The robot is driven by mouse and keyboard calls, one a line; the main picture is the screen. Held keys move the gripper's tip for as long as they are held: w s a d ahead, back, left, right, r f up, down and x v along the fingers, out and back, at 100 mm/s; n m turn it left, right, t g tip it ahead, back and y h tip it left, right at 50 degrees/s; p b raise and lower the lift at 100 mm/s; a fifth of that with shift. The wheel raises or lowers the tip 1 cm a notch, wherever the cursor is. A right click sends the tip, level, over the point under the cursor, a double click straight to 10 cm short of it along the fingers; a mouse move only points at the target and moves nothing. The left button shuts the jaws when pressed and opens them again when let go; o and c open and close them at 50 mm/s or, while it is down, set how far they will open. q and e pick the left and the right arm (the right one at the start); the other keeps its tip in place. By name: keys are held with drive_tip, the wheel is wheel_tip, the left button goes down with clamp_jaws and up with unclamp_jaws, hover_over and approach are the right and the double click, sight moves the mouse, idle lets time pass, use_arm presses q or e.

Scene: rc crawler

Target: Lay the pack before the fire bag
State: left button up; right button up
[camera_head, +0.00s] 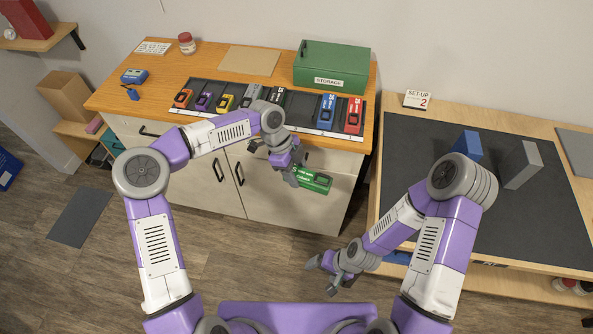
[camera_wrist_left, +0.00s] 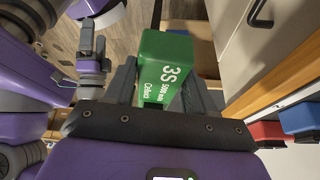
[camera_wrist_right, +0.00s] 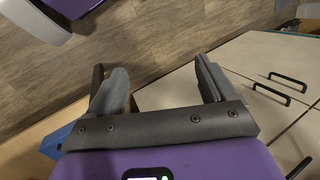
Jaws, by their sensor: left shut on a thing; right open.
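My left gripper (camera_head: 293,174) is shut on a green battery pack (camera_head: 314,181), held in the air in front of the white cabinet doors. In the left wrist view the pack (camera_wrist_left: 172,65) sits between the fingers, its end marked 3S. My right gripper (camera_head: 322,277) is open and empty, low in front of the right table; its spread fingers also show in the right wrist view (camera_wrist_right: 160,82). No thing is labelled as a fire bag. A green box marked STORAGE (camera_head: 333,67) stands on the wooden counter, and I cannot tell whether it is the bag.
A dark rack (camera_head: 298,108) on the counter holds several coloured packs, with a gap left of the blue one. The right table's dark mat (camera_head: 520,225) carries a blue block (camera_head: 467,145) and a grey block (camera_head: 524,165). A SET-UP 2 sign (camera_head: 417,99) stands behind. The mat's middle is clear.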

drive_tip(key=shift+s+d+f+n+h, duration=0.1)
drive_tip(key=shift+d+f+n+h, duration=0.15)
drive_tip(key=shift+d, duration=0.25)
drive_tip(key=shift+s+d+f+n+h, duration=0.15)
drive_tip(key=shift+d+f+n, duration=0.1)
drive_tip(key=shift+d+n, duration=0.15)
